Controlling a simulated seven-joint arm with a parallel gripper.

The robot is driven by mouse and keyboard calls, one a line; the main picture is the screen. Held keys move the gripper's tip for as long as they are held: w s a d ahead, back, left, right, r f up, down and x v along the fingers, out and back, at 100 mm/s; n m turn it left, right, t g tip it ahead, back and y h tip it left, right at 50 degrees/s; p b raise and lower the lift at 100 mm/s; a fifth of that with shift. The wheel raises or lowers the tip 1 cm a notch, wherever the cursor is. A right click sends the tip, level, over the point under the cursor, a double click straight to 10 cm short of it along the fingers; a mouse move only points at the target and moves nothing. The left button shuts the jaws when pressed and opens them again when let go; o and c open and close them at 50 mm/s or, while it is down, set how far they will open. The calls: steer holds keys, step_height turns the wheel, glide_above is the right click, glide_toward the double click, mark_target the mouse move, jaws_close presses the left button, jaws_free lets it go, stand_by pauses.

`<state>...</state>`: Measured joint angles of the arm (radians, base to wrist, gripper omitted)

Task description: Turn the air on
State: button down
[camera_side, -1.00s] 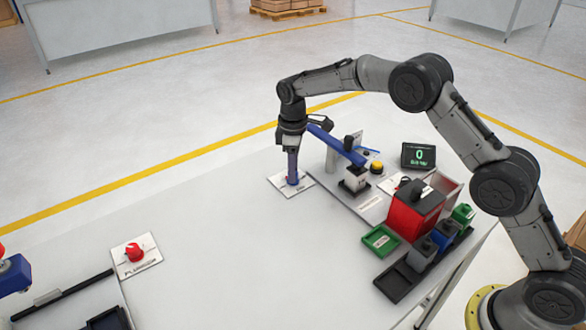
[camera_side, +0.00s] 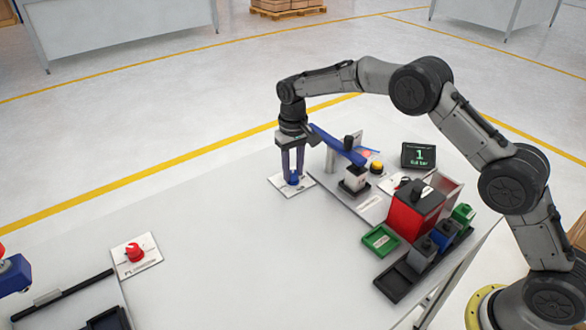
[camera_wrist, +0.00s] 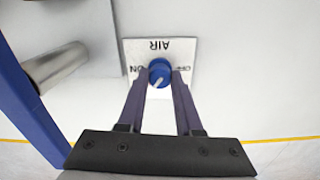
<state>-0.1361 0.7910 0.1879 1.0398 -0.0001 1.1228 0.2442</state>
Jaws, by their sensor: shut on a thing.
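The air knob (camera_wrist: 160,72) is blue with a white mark, on a white plate (camera_wrist: 185,48) lettered AIR, with ON and OFF at its sides. In the wrist view the lettering is upside down, ON is on the left, and the mark slants toward the bottom and slightly left. My gripper (camera_side: 292,178) points down at the plate in the side view, its two fingers shut on the knob from either side. The fingers partly cover the knob and the OFF lettering.
A display (camera_side: 419,155) shows a green 1. A blue lever arm (camera_side: 337,144) stands close right of my gripper, with a yellow button (camera_side: 376,167) beyond. A red box (camera_side: 415,212) and small bins stand farther right. A red knob (camera_side: 134,252) sits front left; the middle tabletop is clear.

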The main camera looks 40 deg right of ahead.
mark_target(293, 172)
steer(key=shift+r+m, duration=0.1)
steer(key=shift+m, duration=0.7)
steer(key=c, duration=0.6)
jaws_free()
step_height(293, 172, up, 14)
steer(key=shift+f, duration=0.1)
